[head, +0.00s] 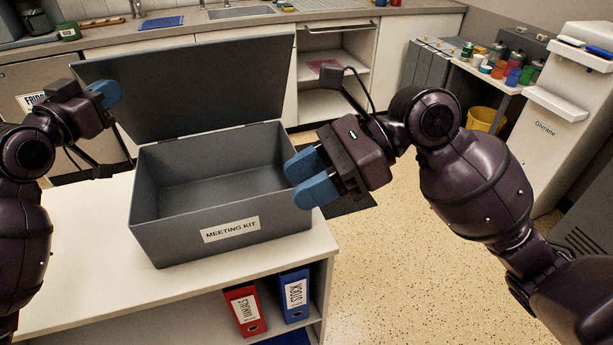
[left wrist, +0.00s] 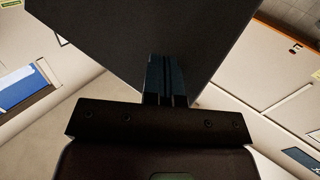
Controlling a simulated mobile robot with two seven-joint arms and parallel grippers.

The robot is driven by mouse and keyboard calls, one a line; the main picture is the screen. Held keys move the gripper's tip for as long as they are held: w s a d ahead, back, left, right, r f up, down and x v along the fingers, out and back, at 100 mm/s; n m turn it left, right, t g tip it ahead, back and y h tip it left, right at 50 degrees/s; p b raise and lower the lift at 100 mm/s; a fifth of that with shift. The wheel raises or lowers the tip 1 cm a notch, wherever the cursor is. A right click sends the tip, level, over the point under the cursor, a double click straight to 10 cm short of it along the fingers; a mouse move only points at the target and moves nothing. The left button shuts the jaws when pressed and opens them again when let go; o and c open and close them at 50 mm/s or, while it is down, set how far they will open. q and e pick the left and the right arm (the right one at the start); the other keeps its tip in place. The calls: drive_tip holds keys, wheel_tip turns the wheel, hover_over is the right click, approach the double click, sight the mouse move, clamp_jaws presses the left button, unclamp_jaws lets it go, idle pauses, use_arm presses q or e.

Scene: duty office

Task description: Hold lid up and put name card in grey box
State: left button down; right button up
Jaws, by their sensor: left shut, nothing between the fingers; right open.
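The grey box (head: 165,238), labelled MEETING KIT, stands on the white cabinet top with its inside showing empty. Its grey lid (head: 205,85) is up, leaning back from the rear hinge edge. My left gripper (head: 106,92) is shut and empty at the lid's left part; in the left wrist view its fingers (left wrist: 165,80) lie against or just in front of the dark lid panel (left wrist: 125,30). I cannot tell if they touch. My right gripper (head: 305,179) is open by the box's right wall, with nothing seen between its blue fingertips. I do not see the name card.
The white cabinet top (head: 80,265) is bare left of the box. A red binder (head: 245,308) and a blue binder (head: 293,296) stand on the shelf below. Behind is a counter with a sink (head: 240,12). Speckled floor is free at the right; a yellow bucket (head: 484,119) stands further back.

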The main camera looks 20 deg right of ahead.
use_arm(q)
drive_tip(key=s+f, duration=0.2)
drive_tip(key=s, duration=0.1)
drive_tip(key=shift+s, duration=0.15)
idle(0.4)
drive_tip(key=shift+s, duration=0.15)
drive_tip(key=shift+s+f, duration=1.2)
drive_tip(key=shift+s, duration=0.2)
drive_tip(key=s+f, duration=0.2)
drive_tip(key=shift+s+f, duration=0.3)
drive_tip(key=shift+f, duration=0.1)
drive_tip(key=shift+s+f, duration=0.1)
